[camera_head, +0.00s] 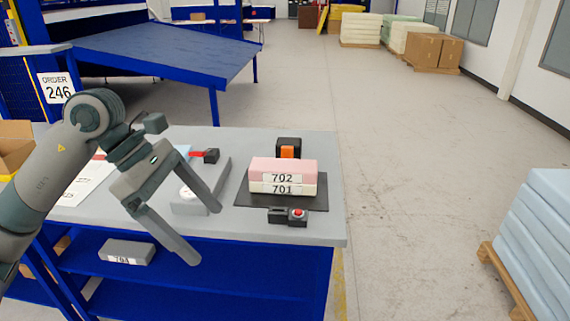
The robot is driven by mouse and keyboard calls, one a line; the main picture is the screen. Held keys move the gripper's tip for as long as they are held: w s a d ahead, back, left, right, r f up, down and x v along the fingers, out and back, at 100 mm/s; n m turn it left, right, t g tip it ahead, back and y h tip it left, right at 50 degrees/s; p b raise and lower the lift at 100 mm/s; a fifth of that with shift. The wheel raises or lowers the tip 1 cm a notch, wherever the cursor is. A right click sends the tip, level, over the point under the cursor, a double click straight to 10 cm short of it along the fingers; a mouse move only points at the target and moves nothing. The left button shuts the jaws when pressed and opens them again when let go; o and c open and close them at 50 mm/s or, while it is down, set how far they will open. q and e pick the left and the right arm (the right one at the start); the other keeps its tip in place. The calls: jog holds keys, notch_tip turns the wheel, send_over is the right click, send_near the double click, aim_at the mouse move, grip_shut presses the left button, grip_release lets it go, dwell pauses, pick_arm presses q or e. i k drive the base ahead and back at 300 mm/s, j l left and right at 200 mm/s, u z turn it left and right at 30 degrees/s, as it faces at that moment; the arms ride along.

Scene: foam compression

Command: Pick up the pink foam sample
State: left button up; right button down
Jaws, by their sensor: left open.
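The pink foam sample (283,166), with a label reading 702, lies flat on top of a cream foam sample (284,188) labelled 701. Both rest on a dark plate (256,203) on the right part of the grey table. My left gripper (204,236) is open and empty, with its two long fingers spread. In the picture it is left of the foam stack and apart from it, over the table's front edge area. My right gripper is not in view.
A black and orange device (288,148) stands behind the stack. A small box with a red button (297,215) sits in front. A grey scale-like device (185,201) is partly hidden by my left gripper. A grey block (127,251) lies on the blue lower shelf.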

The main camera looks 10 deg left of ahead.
aim_at(261, 169)
jog(key=i, duration=1.45)
